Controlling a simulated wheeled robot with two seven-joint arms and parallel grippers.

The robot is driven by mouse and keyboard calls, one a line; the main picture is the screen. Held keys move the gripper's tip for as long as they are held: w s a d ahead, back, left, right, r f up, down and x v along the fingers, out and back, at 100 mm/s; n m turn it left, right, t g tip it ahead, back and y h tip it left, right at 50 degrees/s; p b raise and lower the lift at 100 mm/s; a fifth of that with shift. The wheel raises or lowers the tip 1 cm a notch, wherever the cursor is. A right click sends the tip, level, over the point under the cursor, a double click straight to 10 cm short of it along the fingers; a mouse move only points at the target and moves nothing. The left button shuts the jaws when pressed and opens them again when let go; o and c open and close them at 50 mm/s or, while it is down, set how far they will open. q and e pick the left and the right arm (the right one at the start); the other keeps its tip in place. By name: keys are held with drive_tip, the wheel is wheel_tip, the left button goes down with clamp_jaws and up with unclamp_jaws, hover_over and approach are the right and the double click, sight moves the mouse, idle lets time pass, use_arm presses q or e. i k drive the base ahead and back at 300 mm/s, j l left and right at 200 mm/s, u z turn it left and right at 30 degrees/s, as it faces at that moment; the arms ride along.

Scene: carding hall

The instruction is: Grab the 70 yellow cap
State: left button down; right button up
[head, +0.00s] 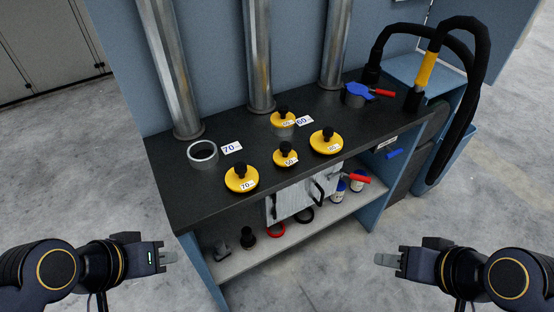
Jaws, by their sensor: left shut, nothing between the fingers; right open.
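The yellow cap labelled 70 (241,179), with a black knob on top, lies on the dark bench top (190,205) near its front left edge. Behind it stands an open grey ring (203,153) beside a white 70 label (232,147). Other yellow caps are close by: one at the front middle (286,155), a larger one to the right (326,141), and one on a port behind (283,118) by a 60 label (304,120). My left gripper (172,257) is shut and empty, left of the bench. My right gripper (380,259) is open and empty, front right of it. Both are apart from the caps.
Metal pipes (259,60) rise along the bench's back. A blue-and-red clamp (360,91) and a black hose with a yellow band (427,70) are at the right. The lower shelf (245,258) holds containers and rings. The bench's front left corner is clear.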

sight(241, 178)
drive_tip(key=i+l, duration=0.15)
drive_tip(key=l, duration=0.15)
drive_tip(key=i+l, duration=0.1)
drive_tip(key=l, duration=0.25)
drive_tip(key=i+l, duration=0.15)
drive_tip(key=l, duration=0.15)
drive_tip(key=i+l+u, duration=0.1)
drive_tip(key=l, duration=0.2)
drive_tip(key=u, duration=0.4)
drive_tip(key=i+u, duration=0.15)
drive_tip(key=u, duration=0.6)
drive_tip(key=i+u, duration=0.15)
drive_tip(key=u, duration=0.2)
drive_tip(key=i, duration=0.2)
